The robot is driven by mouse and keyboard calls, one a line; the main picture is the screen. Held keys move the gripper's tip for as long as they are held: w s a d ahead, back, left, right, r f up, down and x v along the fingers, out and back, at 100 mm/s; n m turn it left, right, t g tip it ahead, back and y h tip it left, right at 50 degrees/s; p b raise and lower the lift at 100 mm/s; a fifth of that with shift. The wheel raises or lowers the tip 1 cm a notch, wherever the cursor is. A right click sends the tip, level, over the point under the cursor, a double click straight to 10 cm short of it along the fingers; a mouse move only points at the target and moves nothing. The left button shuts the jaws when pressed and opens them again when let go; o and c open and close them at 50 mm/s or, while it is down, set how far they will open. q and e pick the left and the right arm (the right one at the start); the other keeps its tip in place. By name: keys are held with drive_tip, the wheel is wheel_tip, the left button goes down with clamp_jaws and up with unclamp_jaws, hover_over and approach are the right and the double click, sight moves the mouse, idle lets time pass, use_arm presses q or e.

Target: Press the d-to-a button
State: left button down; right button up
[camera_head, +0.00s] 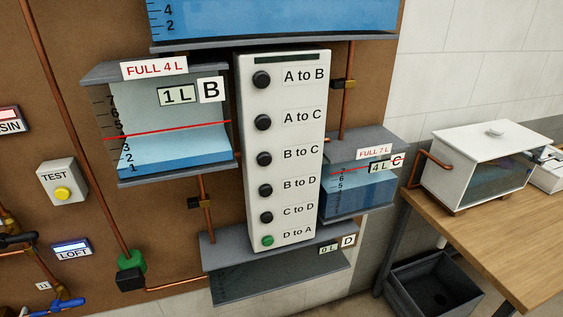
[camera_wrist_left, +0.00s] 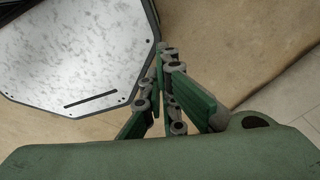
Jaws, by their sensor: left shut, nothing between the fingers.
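The white button panel (camera_head: 247,150) stands upright on the brown board in the head view. The D to A button (camera_head: 267,240) is at the bottom of its column and is green. The black buttons above it are labelled A to B, A to C, B to C, B to D and C to D. Tank D (camera_head: 280,276) sits below the panel and its label reads 0 L. My left gripper (camera_wrist_left: 165,55) is shut and empty in the left wrist view, away from the panel. Neither gripper shows in the head view.
Tank B (camera_head: 170,150) reads 1 L and tank C (camera_head: 355,190) reads 4 L. A TEST box (camera_head: 62,180) with a yellow button is at left. A wooden table (camera_head: 490,225) with a white-lidded tank (camera_head: 480,160) stands at right, a dark bin (camera_head: 435,285) below.

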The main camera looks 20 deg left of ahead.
sight(267, 217)
use_arm(q)
drive_tip(key=w+d+r+m+t+h+p, duration=0.1)
drive_tip(key=w+d+r+t, duration=0.15)
drive_tip(key=w+r, duration=0.6)
drive_tip(key=w+d+r+m+t+p, duration=0.1)
drive_tip(key=w+d+r+m+t, duration=0.3)
drive_tip(key=w, duration=0.8)
drive_tip(key=w+r+n+t+h+p, duration=0.1)
drive_tip(key=w+r+t, duration=0.1)
drive_tip(key=w+r, duration=0.75)
drive_tip(key=w+d+r+m+t+h+p, duration=0.1)
drive_tip(key=w+r+t, duration=0.3)
drive_tip(key=r, duration=0.8)
drive_tip(key=w+d+r+m+t+p, duration=0.1)
drive_tip(key=w+r+t, duration=0.1)
drive_tip(key=w+r, duration=0.65)
drive_tip(key=w+d+r+m+t+h+p, duration=0.1)
drive_tip(key=w+d+r+t, duration=0.2)
drive_tip(key=r, duration=1.1)
drive_tip(key=w+a+b, duration=0.4)
drive_tip(key=w+a, duration=0.2)
drive_tip(key=w, duration=0.1)
drive_tip(key=shift+a, duration=0.15)
drive_tip(key=shift+r+t, duration=0.1)
drive_tip(key=shift+t, duration=0.15)
